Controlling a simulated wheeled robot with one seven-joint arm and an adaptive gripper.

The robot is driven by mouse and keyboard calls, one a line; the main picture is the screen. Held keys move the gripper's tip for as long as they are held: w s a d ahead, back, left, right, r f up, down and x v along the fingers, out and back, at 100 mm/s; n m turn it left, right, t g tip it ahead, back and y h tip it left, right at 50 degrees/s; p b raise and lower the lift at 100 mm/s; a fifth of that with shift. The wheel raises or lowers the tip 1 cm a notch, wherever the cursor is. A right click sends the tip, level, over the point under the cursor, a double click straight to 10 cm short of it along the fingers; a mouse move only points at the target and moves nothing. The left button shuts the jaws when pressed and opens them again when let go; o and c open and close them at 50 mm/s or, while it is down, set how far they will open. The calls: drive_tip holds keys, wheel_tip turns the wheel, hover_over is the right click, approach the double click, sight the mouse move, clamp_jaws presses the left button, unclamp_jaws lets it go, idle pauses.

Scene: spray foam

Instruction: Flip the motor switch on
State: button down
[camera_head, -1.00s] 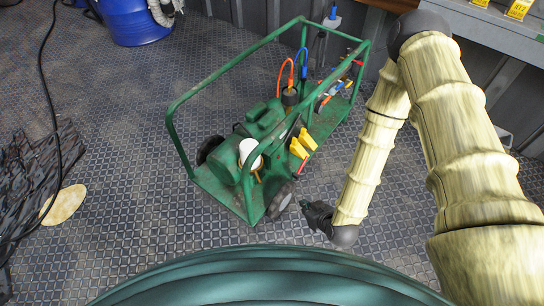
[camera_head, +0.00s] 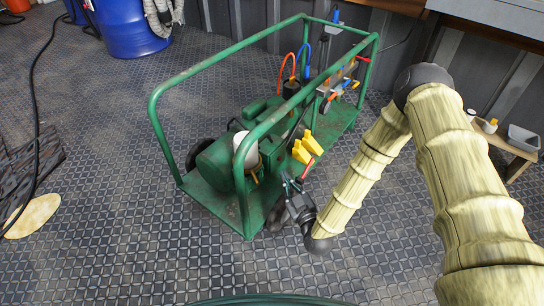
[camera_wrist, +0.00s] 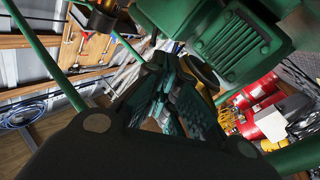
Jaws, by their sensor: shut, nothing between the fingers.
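The green motor (camera_head: 222,160) sits on the low end of a green tubular-frame cart (camera_head: 168,86). In the wrist view the motor's ribbed green housing (camera_wrist: 236,42) fills the upper right. I cannot make out the motor switch for certain in either view. My gripper (camera_head: 286,184) is at the cart's near right side, just beside the frame and below the red-handled lever (camera_head: 308,168). In the wrist view my gripper's dark fingers (camera_wrist: 172,98) point toward the motor, shut and empty. Contact with the cart cannot be told.
Yellow handles (camera_head: 302,151) stand above my gripper. Blue barrels (camera_head: 130,28) stand at the back left. A small wooden table (camera_head: 508,150) is at the right. The floor left of the cart is mostly open.

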drive_tip(key=shift+w+f+t+b, duration=0.5)
drive_tip(key=shift+t+b, duration=0.1)
drive_tip(key=shift+b, duration=0.15)
drive_tip(key=shift+w+r, duration=0.15)
drive_tip(key=shift+r, duration=0.1)
drive_tip(key=b, duration=0.7)
approach(269, 137)
drive_tip(key=x, duration=0.2)
drive_tip(key=f+x, duration=0.1)
drive_tip(key=x, duration=0.2)
drive_tip(key=shift+r+b+x, duration=0.25)
drive_tip(key=shift+b+x, duration=0.1)
drive_tip(key=shift+x, duration=0.75)
drive_tip(key=shift+r+p, duration=0.2)
drive_tip(key=shift+p, duration=0.4)
